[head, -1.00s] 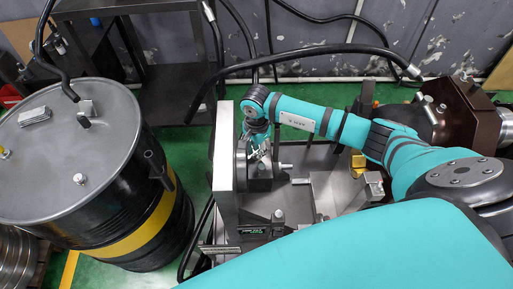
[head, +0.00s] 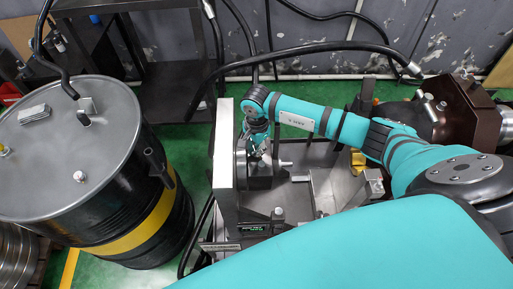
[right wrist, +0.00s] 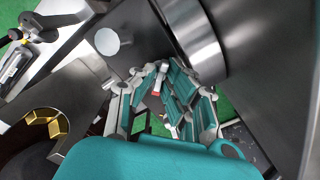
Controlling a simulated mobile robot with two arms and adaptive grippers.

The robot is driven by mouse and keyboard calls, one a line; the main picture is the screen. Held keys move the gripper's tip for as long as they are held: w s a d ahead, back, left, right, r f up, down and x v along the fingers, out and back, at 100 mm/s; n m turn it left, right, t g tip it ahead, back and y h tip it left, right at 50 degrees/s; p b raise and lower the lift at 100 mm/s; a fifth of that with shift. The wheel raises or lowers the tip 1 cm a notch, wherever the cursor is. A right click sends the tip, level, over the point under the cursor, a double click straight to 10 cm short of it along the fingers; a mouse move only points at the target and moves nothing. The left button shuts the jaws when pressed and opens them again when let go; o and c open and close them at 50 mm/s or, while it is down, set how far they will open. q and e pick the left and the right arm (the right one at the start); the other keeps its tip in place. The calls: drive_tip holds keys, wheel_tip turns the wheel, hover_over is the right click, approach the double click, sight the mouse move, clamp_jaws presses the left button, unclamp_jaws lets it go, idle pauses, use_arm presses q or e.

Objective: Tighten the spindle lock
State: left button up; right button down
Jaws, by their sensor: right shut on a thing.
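My right gripper (head: 258,152) reaches down into the steel fixture, beside its upright plate (head: 224,150). In the right wrist view its teal fingers (right wrist: 162,90) are closed in around a small pale part with a red patch (right wrist: 156,84). This part appears to be the spindle lock, but the fingers hide most of it. A large shiny steel cylinder (right wrist: 190,38) stands just beyond the fingertips. My left gripper is not in view.
A round bar end (right wrist: 107,40) and a brass hex fitting (right wrist: 45,122) lie left of the fingers in the wrist view. A black drum (head: 125,190) stands left of the fixture. A black hose (head: 310,50) arches behind my arm.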

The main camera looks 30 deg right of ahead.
drive_tip(key=m+b, duration=0.2)
drive_tip(key=m, duration=0.1)
drive_tip(key=shift+f, duration=0.15)
drive_tip(key=m+b, duration=0.3)
drive_tip(key=m, duration=0.2)
drive_tip(key=shift+m, duration=0.3)
drive_tip(key=m+b, duration=0.2)
drive_tip(key=m, duration=0.2)
drive_tip(key=shift+m+b, duration=0.75)
drive_tip(key=shift+m, duration=0.95)
drive_tip(key=shift+r, duration=0.2)
drive_tip(key=c, duration=1.7)
unclamp_jaws()
